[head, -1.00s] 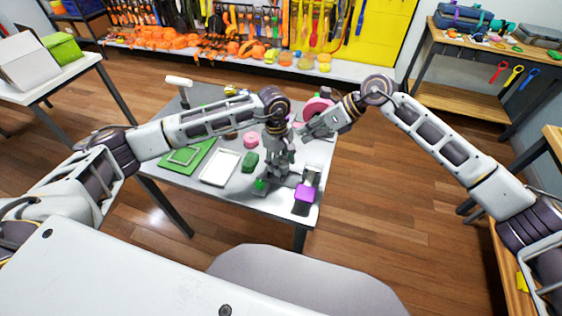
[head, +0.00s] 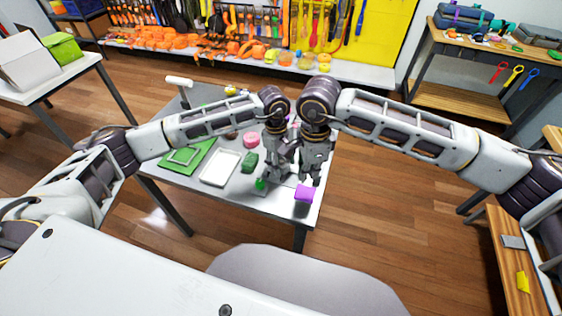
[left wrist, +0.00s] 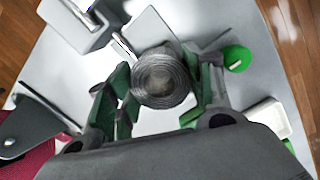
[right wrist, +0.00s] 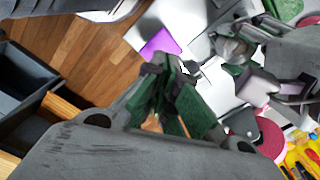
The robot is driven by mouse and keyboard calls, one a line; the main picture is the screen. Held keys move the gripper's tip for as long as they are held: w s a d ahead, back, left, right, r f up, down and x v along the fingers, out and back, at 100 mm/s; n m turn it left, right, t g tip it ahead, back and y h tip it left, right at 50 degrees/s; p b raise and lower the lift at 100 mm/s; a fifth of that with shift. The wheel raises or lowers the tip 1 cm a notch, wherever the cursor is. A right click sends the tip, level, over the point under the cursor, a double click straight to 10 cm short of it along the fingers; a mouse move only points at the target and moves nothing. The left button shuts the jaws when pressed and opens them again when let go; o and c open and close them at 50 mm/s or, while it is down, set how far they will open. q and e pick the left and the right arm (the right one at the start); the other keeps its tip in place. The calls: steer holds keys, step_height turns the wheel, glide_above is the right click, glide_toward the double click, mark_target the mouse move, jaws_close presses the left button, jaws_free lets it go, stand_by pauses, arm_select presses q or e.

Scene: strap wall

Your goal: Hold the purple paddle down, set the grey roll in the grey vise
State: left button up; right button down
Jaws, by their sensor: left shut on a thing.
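My left gripper (head: 277,172) is shut on the grey roll (left wrist: 163,78), whose ringed round end faces the left wrist camera between the green finger pads. It holds the roll over the grey vise, which has a green knob (left wrist: 237,58). The vise is largely hidden by the roll and my gripper, so I cannot tell whether the roll touches it. The purple paddle (head: 303,194) is at the table's near right corner. My right gripper (head: 311,180) points down close behind it, fingers together and empty. In the right wrist view the purple paddle (right wrist: 160,43) shows just beyond the fingertips; contact is unclear.
On the grey table are a white tray (head: 220,167), a green mat (head: 187,157), a green block (head: 249,161) and a pink round piece (head: 250,140). My two forearms are close together above the table. Open floor lies right of the table.

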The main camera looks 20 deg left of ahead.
steer(key=shift+f, duration=0.15)
steer(key=shift+f, duration=3.35)
